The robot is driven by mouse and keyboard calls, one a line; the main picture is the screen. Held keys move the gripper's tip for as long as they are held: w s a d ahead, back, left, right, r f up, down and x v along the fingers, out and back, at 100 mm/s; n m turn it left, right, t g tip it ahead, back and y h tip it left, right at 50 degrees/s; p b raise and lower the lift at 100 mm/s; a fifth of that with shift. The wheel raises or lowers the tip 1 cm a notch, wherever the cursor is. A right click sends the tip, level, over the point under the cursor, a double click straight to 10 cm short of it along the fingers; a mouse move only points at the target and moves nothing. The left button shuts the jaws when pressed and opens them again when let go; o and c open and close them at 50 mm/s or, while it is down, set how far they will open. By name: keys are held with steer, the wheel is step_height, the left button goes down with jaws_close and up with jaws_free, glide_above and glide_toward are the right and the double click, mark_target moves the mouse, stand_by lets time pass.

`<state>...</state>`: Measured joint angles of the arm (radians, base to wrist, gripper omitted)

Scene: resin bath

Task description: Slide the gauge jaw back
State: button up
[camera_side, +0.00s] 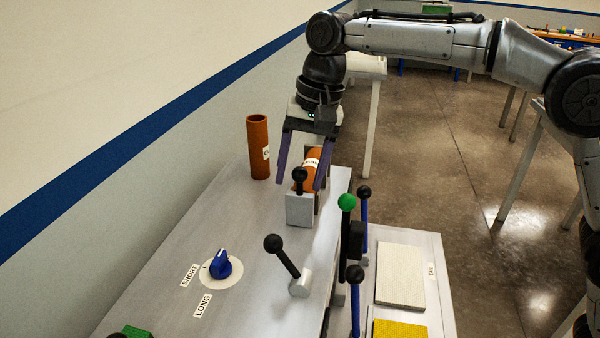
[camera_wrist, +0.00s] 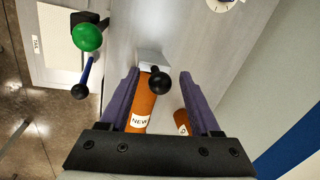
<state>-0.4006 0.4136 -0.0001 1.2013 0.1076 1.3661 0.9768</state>
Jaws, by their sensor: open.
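The gauge jaw looks to be the grey block (camera_side: 299,209) with a black ball knob (camera_side: 299,174) above it, at the near end of an orange cylinder (camera_side: 313,157) that lies on its side. In the wrist view the grey block (camera_wrist: 151,57), black knob (camera_wrist: 159,83) and cylinder marked NEW (camera_wrist: 147,103) show between my fingers. My gripper (camera_side: 301,184) is open and points down, its purple fingers on either side of the cylinder and knob. I cannot tell whether a finger touches the knob. The cylinder's far end is partly hidden.
A second orange cylinder (camera_side: 258,146) stands upright to the left. Nearer are a black-knobbed lever (camera_side: 285,260), a blue SHORT/LONG dial (camera_side: 220,264) and upright levers, one with a green knob (camera_side: 347,202). A pale pad (camera_side: 401,274) lies at right. The bench's left part is mostly clear.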

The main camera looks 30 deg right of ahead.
steer(key=shift+f, duration=0.25)
jaws_close()
stand_by(1.4)
